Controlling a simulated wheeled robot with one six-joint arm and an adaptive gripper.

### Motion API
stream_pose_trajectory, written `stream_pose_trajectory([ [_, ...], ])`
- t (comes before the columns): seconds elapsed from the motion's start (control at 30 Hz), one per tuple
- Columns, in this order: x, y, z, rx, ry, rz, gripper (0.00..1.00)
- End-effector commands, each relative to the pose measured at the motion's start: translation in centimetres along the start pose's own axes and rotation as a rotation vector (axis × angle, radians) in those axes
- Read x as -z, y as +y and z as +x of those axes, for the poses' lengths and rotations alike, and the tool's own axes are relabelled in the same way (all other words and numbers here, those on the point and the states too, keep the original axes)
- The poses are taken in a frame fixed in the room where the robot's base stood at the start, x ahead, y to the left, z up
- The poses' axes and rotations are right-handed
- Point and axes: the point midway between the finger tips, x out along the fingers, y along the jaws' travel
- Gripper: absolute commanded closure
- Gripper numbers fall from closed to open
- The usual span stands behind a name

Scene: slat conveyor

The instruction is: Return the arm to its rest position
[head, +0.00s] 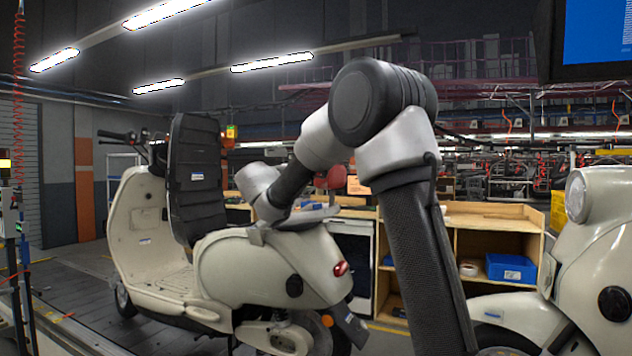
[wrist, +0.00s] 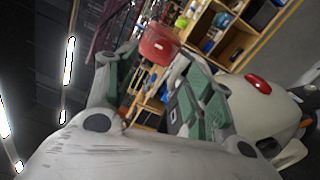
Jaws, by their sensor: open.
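My arm (head: 330,135) is bent over the rear of a cream scooter (head: 265,265), its wrist low above the scooter's tail. My gripper (wrist: 157,68) shows in the wrist view with its two green-padded fingers spread apart and nothing held between them. A red rounded object (wrist: 158,44) appears just beyond the fingertips. The scooter's cream tail with a red lamp (wrist: 258,84) lies to the right of the fingers. In the head view the fingers cannot be made out, and my arm hides part of the scooter's rear and the shelving.
A second cream scooter (head: 590,255) stands close on the right. Wooden shelving (head: 505,220) with a blue bin (head: 511,267) stands behind. The first scooter's upright black seat (head: 196,175) rises left of my wrist. A monitor (head: 597,32) hangs at upper right.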

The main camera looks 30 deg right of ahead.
Motion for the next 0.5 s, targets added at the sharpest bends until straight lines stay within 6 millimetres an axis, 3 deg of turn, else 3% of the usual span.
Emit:
stream_pose_trajectory([
  [0.5,-0.01,-0.68,0.34,0.022,-0.001,-0.041,0.47],
])
